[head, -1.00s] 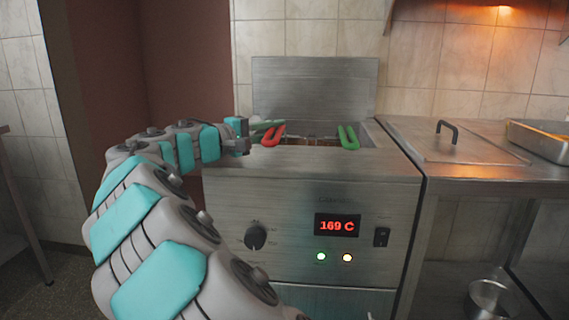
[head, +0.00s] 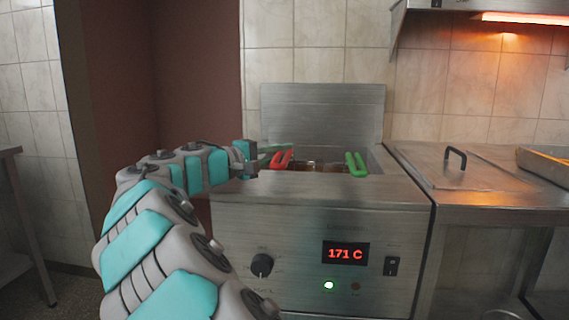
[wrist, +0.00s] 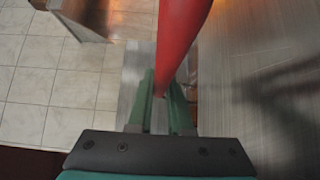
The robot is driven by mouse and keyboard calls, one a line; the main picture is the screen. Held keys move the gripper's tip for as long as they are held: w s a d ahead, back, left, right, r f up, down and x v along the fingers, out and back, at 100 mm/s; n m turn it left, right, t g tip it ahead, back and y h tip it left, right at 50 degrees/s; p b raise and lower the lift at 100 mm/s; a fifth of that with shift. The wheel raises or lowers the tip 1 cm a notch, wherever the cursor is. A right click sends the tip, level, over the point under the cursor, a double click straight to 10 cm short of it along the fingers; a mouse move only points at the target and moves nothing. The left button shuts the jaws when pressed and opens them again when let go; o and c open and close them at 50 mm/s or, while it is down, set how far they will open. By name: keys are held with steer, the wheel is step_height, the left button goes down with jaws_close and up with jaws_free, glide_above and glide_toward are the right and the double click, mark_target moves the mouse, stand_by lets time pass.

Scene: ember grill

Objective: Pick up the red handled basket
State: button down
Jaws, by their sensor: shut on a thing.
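The red basket handle (head: 282,160) sticks out at the left of the fryer well in the head view. In the wrist view the red handle (wrist: 180,40) runs from the top edge down between the green fingers of my gripper (wrist: 162,95). My gripper (head: 265,155) is shut on the red handle. The basket below the handle is mostly hidden by the fryer's front rim, and I cannot tell how high it sits. A green handle (head: 356,164) stands to the right of the red one in the same well.
The steel fryer (head: 300,220) shows 171 C on its display (head: 345,254). A flat lid with a black handle (head: 455,155) lies on the counter to the right. A tray (head: 545,160) stands at the far right. A wall panel rises behind the well.

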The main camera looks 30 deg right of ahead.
step_height(320, 180, up, 9)
steer(key=shift+r, duration=0.2)
stand_by(0.4)
